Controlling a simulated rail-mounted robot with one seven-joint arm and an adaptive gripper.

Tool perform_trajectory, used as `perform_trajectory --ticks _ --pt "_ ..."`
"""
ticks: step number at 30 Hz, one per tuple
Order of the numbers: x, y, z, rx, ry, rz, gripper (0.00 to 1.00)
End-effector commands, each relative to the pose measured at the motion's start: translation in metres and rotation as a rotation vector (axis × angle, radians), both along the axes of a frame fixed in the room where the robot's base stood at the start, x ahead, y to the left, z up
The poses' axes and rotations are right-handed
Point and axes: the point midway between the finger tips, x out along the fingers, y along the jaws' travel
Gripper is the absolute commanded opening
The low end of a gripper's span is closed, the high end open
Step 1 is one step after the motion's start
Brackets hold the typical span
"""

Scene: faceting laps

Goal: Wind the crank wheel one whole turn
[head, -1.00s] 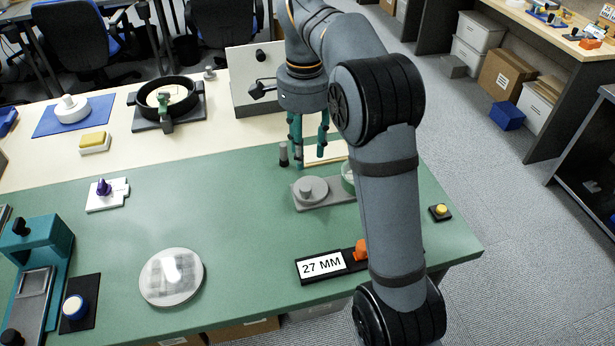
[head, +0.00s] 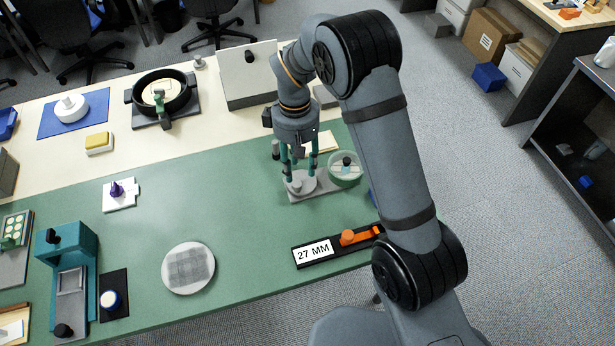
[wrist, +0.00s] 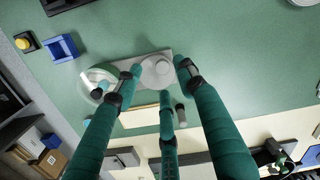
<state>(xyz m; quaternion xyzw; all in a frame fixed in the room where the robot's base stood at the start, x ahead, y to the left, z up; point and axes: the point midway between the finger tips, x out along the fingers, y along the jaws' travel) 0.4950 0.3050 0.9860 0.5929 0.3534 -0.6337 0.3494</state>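The crank wheel appears to be the grey disc (head: 303,184) with a small raised knob, on a grey base plate (head: 325,191) that also bears a green-rimmed round dish (head: 345,170). In the wrist view the grey disc (wrist: 157,71) lies between my fingertips, with the green-rimmed dish (wrist: 97,84) to its left. My gripper (head: 299,172) has teal fingers and points down over the disc. The fingers are spread apart in the wrist view (wrist: 159,76). I cannot tell whether any fingertip touches the disc or knob.
A dark upright cylinder (head: 276,150) stands close behind the disc. A white panel with a black knob (head: 249,57) stands behind.

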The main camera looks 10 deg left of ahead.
Motion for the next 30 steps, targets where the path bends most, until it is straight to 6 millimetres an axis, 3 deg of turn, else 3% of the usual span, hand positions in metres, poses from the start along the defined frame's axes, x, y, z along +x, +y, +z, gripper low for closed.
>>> perform_trajectory --ticks 3,7,11,24,30 --pt "0.013 0.007 0.000 0.029 -0.044 0.221 0.40" --pt "0.015 0.007 -0.002 0.033 -0.048 0.326 0.40" --pt "0.014 0.006 -0.013 0.031 -0.045 0.345 0.40" --pt "0.014 0.006 -0.087 0.032 -0.044 0.340 0.40" --pt "0.015 0.007 -0.102 0.033 -0.047 0.339 0.40"
